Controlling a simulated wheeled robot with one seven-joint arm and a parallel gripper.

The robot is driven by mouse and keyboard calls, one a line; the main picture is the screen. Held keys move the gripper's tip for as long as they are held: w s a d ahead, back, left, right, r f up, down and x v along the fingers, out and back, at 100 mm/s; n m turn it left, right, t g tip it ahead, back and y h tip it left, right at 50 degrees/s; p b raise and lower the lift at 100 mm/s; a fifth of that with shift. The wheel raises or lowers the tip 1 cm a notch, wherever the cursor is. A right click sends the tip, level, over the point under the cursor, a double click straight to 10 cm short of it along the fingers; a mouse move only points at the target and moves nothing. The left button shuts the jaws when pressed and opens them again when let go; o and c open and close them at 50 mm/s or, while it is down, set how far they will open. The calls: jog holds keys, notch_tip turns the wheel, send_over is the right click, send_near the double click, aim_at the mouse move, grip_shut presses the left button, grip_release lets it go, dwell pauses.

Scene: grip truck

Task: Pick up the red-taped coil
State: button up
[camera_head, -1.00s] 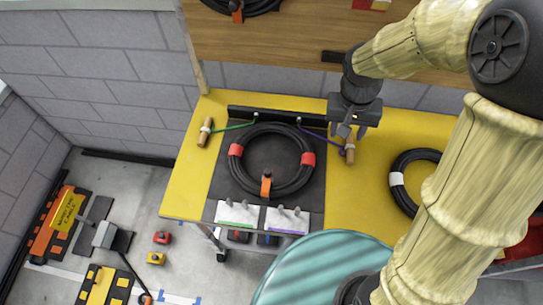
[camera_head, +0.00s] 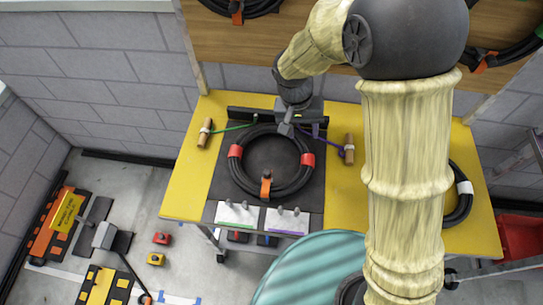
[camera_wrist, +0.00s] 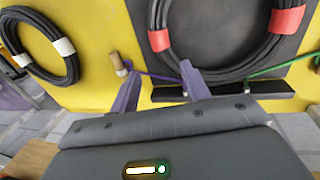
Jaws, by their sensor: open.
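The red-taped coil (camera_head: 235,151) is a black cable ring with two red bands and an orange clip at its front. It lies flat on a dark mat on the yellow table. My gripper (camera_head: 288,128) is over the back edge of this coil in the head view and partly covers it. The coil also shows at the top of the wrist view (camera_wrist: 287,20), beyond my gripper (camera_wrist: 158,85). The two fingers are spread apart with no coil between them. The exact height of the fingertips above the coil is hard to tell.
A white-taped coil (camera_head: 464,187) lies on the right of the yellow table (camera_head: 185,190), partly behind my arm. A black bar runs behind the red-taped coil, with a green cord and a purple cord (camera_head: 327,143) tied to wooden pegs. White blocks (camera_head: 237,216) stand in front.

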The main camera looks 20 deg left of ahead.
jog(key=p, duration=0.1)
send_near(306, 157)
jog(key=f, duration=0.2)
jog(key=d+f, duration=0.1)
jog(key=f, duration=0.2)
jog(key=shift+d, duration=0.15)
jog(key=shift+d+f+p, duration=0.1)
jog(key=shift+f+p, duration=0.3)
jog(key=shift+f, duration=0.25)
jog(key=shift+w+d+f+p, duration=0.15)
jog(key=shift+f+p, duration=0.1)
jog(key=shift+f, duration=0.7)
jog(key=shift+s+d+f+p, duration=0.1)
jog(key=shift+f+p, duration=0.1)
jog(key=shift+f, duration=0.7)
grip_shut()
jog(key=shift+w, duration=0.1)
